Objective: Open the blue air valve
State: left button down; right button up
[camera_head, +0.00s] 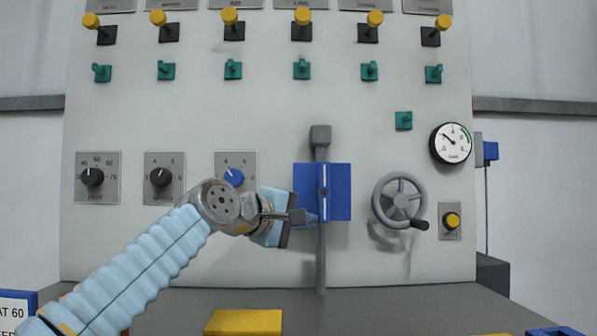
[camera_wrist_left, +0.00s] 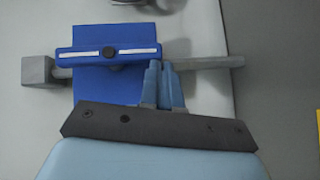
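The blue air valve has a square blue plate (camera_head: 341,192) on a vertical grey pipe (camera_head: 320,262). Its blue handle (camera_head: 323,188) with white stripes lies in line with the pipe; the wrist view also shows the handle (camera_wrist_left: 85,53) parallel to the pipe. My left gripper (camera_head: 311,217) comes in from the left at the handle's lower end. In the left wrist view its two fingers (camera_wrist_left: 163,70) are side by side, closed together with nothing visible between them, at the handle's right end. Whether the tips touch the handle is unclear. My right gripper is not in view.
A grey handwheel (camera_head: 398,200) stands right of the valve, with a gauge (camera_head: 451,143) beyond it. Rows of yellow and green switches are higher up. A yellow block (camera_head: 244,322) lies below.

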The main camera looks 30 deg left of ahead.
pick_arm(q)
jog(key=shift+f, duration=0.15)
jog(key=v, duration=1.3)
jog(key=shift+s+p, duration=0.3)
jog(key=shift+s, duration=0.1)
